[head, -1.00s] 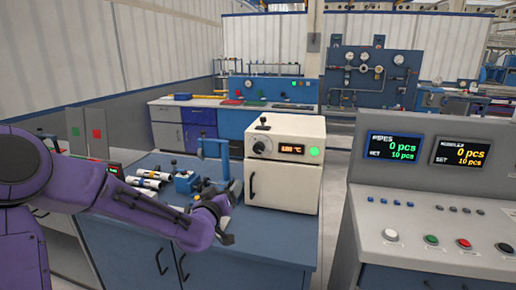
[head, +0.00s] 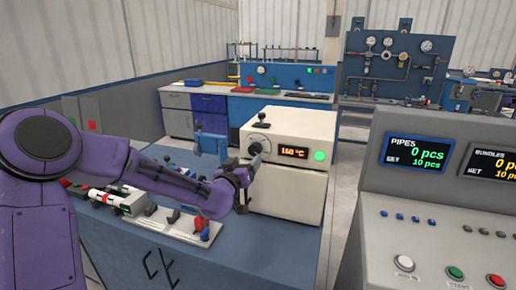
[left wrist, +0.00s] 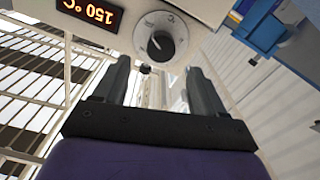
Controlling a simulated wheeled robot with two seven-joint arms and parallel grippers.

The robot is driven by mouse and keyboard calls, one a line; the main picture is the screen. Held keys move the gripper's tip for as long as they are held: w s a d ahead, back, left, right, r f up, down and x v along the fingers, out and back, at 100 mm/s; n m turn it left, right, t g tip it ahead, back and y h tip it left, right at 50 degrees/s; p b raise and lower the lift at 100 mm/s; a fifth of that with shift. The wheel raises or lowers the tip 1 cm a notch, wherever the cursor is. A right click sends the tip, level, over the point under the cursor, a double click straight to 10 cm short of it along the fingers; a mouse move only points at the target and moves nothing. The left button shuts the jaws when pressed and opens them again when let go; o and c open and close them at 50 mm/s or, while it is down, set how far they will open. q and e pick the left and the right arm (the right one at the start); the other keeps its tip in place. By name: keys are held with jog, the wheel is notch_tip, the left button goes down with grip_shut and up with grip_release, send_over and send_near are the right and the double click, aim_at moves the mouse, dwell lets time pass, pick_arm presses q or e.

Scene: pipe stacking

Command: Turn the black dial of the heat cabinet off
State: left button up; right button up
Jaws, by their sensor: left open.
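The heat cabinet (head: 300,190) is a cream box on the blue bench. Its black dial (left wrist: 160,45) sits on a pale round scale in the left wrist view, beside the lit display (left wrist: 88,13). My right gripper is not in view.
Pipes (head: 110,197) and a fixture with blue and red parts (head: 198,227) are on the bench under and beside my left arm. A small black lever (head: 262,120) stands on the cabinet top. A control console (head: 445,215) stands to the right.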

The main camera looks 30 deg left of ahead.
aim_at(253, 151)
pick_arm(q)
jog(key=p+x, duration=0.2)
jog(key=x, duration=0.6)
jog(key=shift+w+a, duration=0.15)
jog(key=shift+w, duration=0.05)
jog(key=shift+s+r, duration=0.1)
jog(key=c, duration=1.1)
